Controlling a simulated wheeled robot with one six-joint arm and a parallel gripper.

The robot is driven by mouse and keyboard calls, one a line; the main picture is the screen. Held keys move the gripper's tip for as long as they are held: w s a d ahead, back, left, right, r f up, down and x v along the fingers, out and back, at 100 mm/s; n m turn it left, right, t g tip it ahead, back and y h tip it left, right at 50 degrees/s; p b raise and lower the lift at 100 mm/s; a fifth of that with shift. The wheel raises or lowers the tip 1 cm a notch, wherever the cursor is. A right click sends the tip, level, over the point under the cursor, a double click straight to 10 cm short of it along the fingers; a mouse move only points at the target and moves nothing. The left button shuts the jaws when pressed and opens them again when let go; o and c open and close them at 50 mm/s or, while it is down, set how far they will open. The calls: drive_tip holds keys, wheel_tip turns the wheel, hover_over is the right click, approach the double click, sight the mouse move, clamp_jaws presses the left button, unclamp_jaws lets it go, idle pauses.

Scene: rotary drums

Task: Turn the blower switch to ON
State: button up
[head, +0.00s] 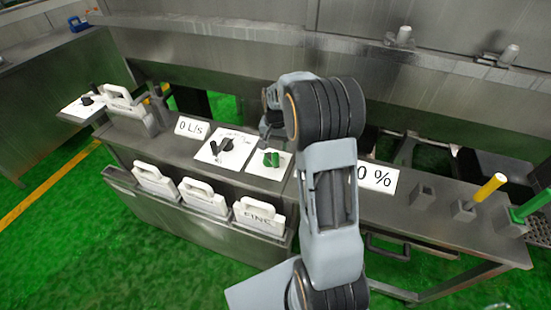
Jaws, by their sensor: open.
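A white panel (211,157) with a black knob (224,146) lies on the grey metal bench. To its right is another white panel (258,170) with a green knob (271,158). The lettering is too small to read, so I cannot tell which knob is the blower switch or its setting. My gripper (268,126) is partly hidden behind my own arm. It is open and appears above the green knob in the picture; I cannot tell the gap between them.
A "0 L/s" sign (191,127) and a "0 %" sign (377,177) stand on the bench. Several white handled plates (205,197) hang along the front. Another black knob (88,100) sits far left. Yellow (489,187) and green (532,204) handles rise at right.

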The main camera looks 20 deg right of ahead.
sight(276, 154)
wheel_tip(276, 154, down, 8)
drive_tip(key=shift+p, duration=0.4)
clamp_jaws()
idle(0.5)
